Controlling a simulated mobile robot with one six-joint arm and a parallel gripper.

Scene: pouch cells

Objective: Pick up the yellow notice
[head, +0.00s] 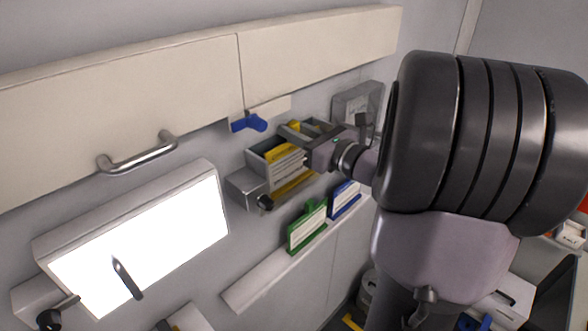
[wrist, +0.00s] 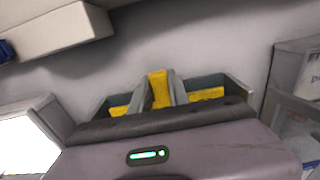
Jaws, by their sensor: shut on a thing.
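In the wrist view, the yellow notice (wrist: 158,92) stands between the two grey fingers of my gripper (wrist: 160,76), which is shut on it. A dark grey wall bin (wrist: 238,88) is around and behind the fingers, with more yellow showing on both sides. In the head view, my gripper (head: 306,157) is at the bin (head: 258,160). A card with a yellow top and a white printed face (head: 286,168) shows at the bin's front. The fingertips are small there, and the notice's lower part is hidden in the wrist view.
A bright light panel (head: 145,240) is on the left, below a cabinet with a handle (head: 138,152). A blue object (head: 249,123) hangs above the bin. Green (head: 307,228) and blue (head: 344,200) framed cards stand on a ledge below. A grey box (wrist: 296,75) is at the right.

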